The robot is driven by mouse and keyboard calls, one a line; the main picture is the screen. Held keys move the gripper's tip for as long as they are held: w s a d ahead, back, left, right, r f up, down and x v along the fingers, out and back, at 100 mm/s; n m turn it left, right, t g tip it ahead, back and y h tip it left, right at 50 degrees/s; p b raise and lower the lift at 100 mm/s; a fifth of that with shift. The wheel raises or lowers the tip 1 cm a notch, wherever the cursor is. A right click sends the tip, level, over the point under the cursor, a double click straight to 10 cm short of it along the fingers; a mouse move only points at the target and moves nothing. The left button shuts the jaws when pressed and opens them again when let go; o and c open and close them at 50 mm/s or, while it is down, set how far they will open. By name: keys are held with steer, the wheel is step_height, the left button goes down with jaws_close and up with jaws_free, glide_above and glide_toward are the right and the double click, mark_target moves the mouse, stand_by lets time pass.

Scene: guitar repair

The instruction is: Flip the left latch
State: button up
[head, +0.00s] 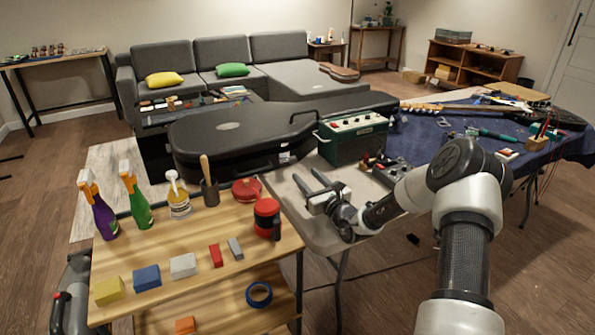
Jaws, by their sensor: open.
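A black guitar case (225,129) lies closed on the table in the middle of the head view, its wide end to the left. A small bright latch (284,157) shows on its near side; whether it is open or shut is too small to tell.
The green amplifier (352,138) stands right of the latch, close to my arm. A wooden cart (225,225) at front left holds spray bottles, a red tin (267,218), a cup with a wooden handle and several blocks. Bare pale tabletop (330,215) lies under my gripper.

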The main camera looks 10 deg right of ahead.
steer(key=b+x, duration=0.1)
steer(key=x, duration=0.6)
steer(key=shift+w, duration=0.1)
jaws_close()
